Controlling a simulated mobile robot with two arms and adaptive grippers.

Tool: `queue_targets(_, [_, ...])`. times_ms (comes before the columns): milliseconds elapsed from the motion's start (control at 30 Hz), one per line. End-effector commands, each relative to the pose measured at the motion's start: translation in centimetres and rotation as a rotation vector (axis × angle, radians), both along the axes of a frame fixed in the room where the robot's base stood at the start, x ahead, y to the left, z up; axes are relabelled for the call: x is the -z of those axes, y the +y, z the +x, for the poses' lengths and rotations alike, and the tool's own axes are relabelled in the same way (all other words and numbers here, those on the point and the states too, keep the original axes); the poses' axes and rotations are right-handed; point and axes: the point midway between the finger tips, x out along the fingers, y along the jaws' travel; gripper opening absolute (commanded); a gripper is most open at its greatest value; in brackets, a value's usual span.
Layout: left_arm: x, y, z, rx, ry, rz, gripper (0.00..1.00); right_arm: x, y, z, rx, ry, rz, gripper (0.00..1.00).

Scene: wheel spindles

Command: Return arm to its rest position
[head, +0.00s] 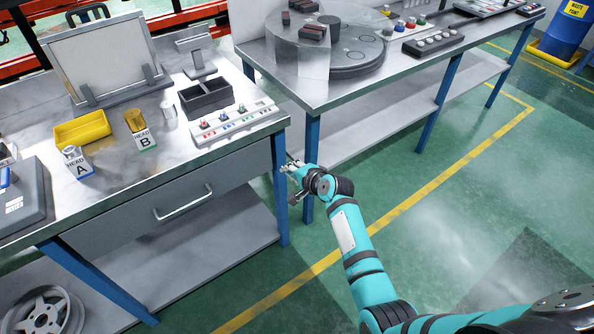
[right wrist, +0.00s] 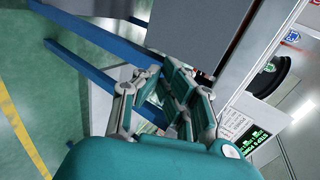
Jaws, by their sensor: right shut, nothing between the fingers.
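My right arm (head: 345,235) reaches in from the lower right, out over the green floor. Its gripper (head: 290,168) is by the front right corner of the left workbench (head: 170,190), in front of the gap between the two benches. In the right wrist view the gripper's fingers (right wrist: 172,85) show close up, shut with nothing between them. Blue bench legs lie beyond them. From these views I cannot tell how far the gripper is from the bench leg. My left arm and gripper are not in view.
The left bench bears a yellow bin (head: 83,129), boxes marked A (head: 79,168) and B (head: 145,143), a dark tray (head: 206,98) and a light rack (head: 235,122). A second bench (head: 300,95) with a round turntable (head: 350,60) stands right. Green floor (head: 450,190) is clear.

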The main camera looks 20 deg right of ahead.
Motion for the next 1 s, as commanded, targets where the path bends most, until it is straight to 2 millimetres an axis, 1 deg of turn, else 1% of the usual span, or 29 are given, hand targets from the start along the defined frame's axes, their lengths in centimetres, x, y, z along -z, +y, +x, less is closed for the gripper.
queue_targets(33, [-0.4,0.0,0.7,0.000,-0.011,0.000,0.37,-0.5,-0.3,-0.7,0.001,0.001,-0.001,0.00])
queue_targets(100, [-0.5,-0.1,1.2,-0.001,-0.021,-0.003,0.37,-0.9,-0.5,-1.4,0.001,0.000,0.000,0.00])
queue_targets(233, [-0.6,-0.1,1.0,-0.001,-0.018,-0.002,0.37,-1.4,-0.8,-2.3,0.001,0.000,0.000,0.00])
queue_targets(400, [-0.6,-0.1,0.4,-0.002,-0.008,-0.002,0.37,-1.5,-0.9,-2.7,0.000,0.002,0.000,0.00])
queue_targets(467, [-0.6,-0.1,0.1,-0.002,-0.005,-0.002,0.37,-1.5,-0.9,-2.7,0.000,0.003,-0.001,0.00])
queue_targets(567, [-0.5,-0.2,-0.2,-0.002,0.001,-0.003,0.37,0.0,-0.9,-3.2,-0.011,0.019,-0.028,0.00])
queue_targets(667, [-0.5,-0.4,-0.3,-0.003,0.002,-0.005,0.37,4.0,-0.8,-5.0,-0.045,0.066,-0.105,0.00])
queue_targets(700, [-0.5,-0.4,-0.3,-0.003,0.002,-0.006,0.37,6.2,-0.8,-6.1,-0.067,0.090,-0.152,0.00])
queue_targets(767, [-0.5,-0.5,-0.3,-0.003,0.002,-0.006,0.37,10.0,-0.8,-8.3,-0.113,0.133,-0.231,0.00])
queue_targets(800, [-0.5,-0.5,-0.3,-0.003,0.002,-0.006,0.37,12.6,-0.9,-10.0,-0.147,0.162,-0.288,0.00])
queue_targets(867, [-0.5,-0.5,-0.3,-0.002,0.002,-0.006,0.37,16.3,-1.0,-12.8,-0.208,0.204,-0.373,0.00])
queue_targets(900, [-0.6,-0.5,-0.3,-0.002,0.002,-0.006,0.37,18.7,-1.2,-14.8,-0.250,0.231,-0.428,0.00])
queue_targets(967, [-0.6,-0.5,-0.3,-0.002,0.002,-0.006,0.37,22.0,-1.3,-18.1,-0.321,0.270,-0.506,0.00])
queue_targets(1000, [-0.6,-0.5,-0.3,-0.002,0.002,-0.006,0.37,24.1,-1.5,-20.3,-0.370,0.296,-0.555,0.00])
